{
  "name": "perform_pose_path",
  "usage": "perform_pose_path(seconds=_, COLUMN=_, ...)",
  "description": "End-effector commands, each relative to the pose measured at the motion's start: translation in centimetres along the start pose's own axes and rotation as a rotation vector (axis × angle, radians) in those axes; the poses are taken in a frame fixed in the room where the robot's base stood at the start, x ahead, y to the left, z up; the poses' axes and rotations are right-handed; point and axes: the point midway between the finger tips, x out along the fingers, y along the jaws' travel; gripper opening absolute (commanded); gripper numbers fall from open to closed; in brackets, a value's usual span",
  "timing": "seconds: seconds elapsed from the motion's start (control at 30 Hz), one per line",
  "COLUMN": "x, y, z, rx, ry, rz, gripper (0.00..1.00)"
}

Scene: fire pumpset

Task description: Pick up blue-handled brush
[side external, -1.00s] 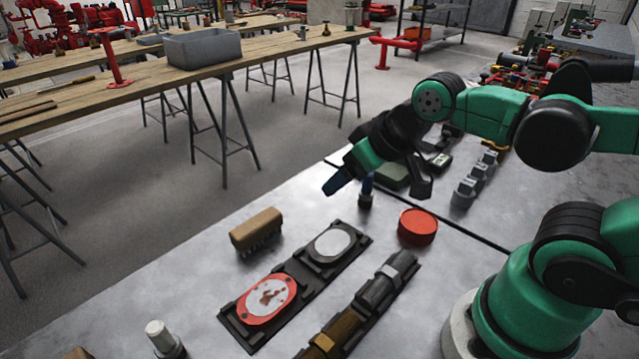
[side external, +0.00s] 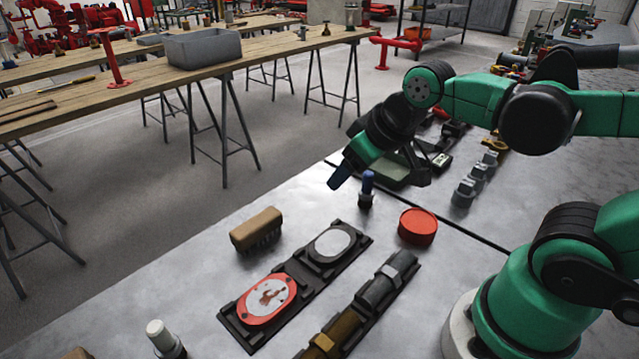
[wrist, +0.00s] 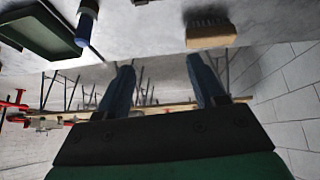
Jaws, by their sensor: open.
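The blue-handled brush (side external: 366,188) stands upright on the grey metal table, blue handle up and dark end down. It also shows at the upper left of the wrist view (wrist: 86,28), beside a green tray. My gripper (side external: 380,177) is open and appears near the brush in the side view. In the wrist view my gripper (wrist: 162,68) has two blue fingers spread apart with nothing between them. The brush lies to the left of both fingers there, not between them.
A wooden block brush (side external: 257,230), a red round tin (side external: 417,226) and a black holder with two oval pads (side external: 300,272) are on the table. The green tray (side external: 394,172) is behind the blue-handled brush. Grey fittings (side external: 470,188) stand to the right.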

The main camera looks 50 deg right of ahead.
Motion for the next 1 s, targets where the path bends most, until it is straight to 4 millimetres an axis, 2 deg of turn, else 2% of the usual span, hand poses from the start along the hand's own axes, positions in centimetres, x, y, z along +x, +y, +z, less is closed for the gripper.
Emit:
perform_pose_path(seconds=0.23, x=2.3, y=5.1, z=-1.6, rx=-0.163, ry=-0.264, rz=0.008, gripper=0.62)
perform_pose_path(seconds=0.4, x=4.7, y=8.7, z=-1.3, rx=-0.264, ry=-0.430, rz=-0.056, gripper=0.62)
perform_pose_path(seconds=0.5, x=5.8, y=10.2, z=-0.9, rx=-0.304, ry=-0.491, rz=-0.097, gripper=0.62)
perform_pose_path(seconds=0.7, x=7.0, y=11.4, z=-0.2, rx=-0.341, ry=-0.542, rz=-0.141, gripper=0.62)
perform_pose_path(seconds=1.0, x=9.9, y=11.2, z=1.5, rx=-0.343, ry=-0.543, rz=-0.142, gripper=0.62)
